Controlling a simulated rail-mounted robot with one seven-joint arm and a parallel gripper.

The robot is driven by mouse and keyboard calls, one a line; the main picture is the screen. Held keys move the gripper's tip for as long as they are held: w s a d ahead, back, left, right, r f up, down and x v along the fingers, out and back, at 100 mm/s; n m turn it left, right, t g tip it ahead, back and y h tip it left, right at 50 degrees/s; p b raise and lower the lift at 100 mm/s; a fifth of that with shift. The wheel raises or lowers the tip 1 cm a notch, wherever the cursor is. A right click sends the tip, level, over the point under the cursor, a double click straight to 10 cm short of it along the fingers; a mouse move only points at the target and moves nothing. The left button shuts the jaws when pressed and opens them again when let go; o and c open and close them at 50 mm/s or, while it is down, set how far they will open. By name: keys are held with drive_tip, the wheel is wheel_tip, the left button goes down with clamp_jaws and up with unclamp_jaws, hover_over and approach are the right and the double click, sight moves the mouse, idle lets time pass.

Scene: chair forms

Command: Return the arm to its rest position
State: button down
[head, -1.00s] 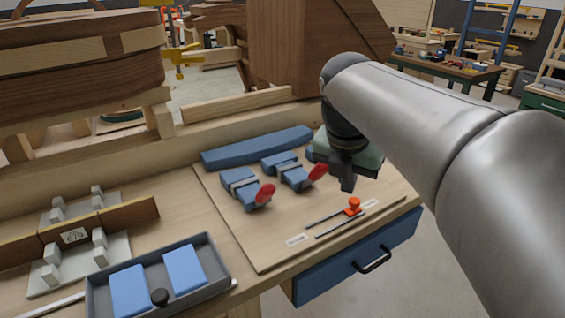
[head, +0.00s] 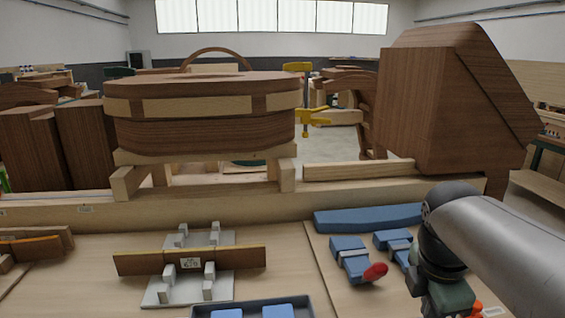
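My gripper (head: 440,308) is at the lower right in the head view, at the end of my grey arm, over the right part of the bench. Its fingers are mostly cut off by the lower frame edge, so whether it is open or shut does not show. Two blue clamps stand on the wooden board just left of it: one with a red handle (head: 351,262) and one (head: 393,243) partly hidden by my gripper.
A long blue block (head: 368,217) lies behind the clamps. A wooden strip in a grey fixture (head: 190,262) and a grey tray with blue pads (head: 252,306) are left of my arm. A large brown wooden form (head: 425,110) stands behind, near my arm.

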drive_tip(key=s+a+f+m+g+y+p, duration=0.1)
drive_tip(key=s+a+f+m+y+p, duration=0.1)
drive_tip(key=s+a+f+m, duration=0.5)
drive_tip(key=a+f+m, duration=0.4)
drive_tip(key=a+m, duration=0.1)
drive_tip(key=m, duration=0.5)
drive_tip(key=shift+f, duration=0.3)
